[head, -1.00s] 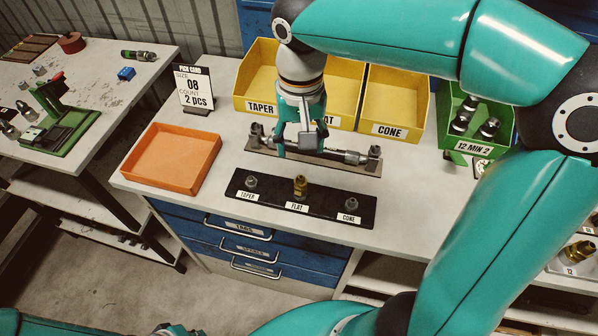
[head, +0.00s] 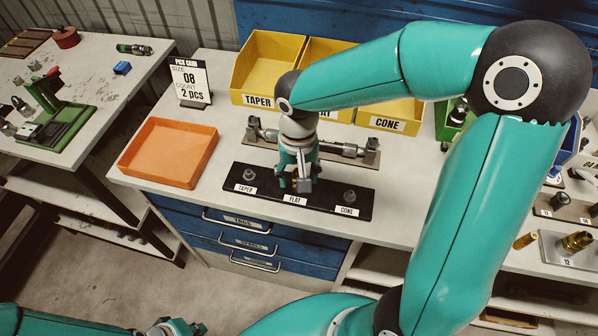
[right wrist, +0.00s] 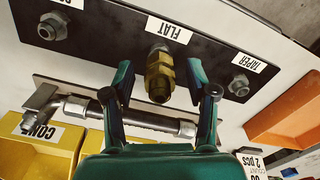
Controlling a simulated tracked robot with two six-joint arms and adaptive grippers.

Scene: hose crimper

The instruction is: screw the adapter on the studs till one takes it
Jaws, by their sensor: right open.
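The black stud board (head: 222,183) has a TAPER stud (head: 249,175) at left, a FLAT place in the middle and a CONE stud (head: 349,197) at right. My right gripper (head: 294,186) is over the FLAT place, pointing down. In the right wrist view its open fingers are on either side of the adapter, with gaps showing. In the head view the gripper mostly hides the adapter. My left gripper (head: 175,328) shows only partly at the bottom edge; its jaws are unclear.
A metal hose piece on a holder (head: 372,158) lies just behind the board. Yellow bins (head: 259,101) stand at the back. An orange tray (head: 150,180) and a pick card (head: 190,80) are at left. Brass fittings (head: 577,242) stand at right.

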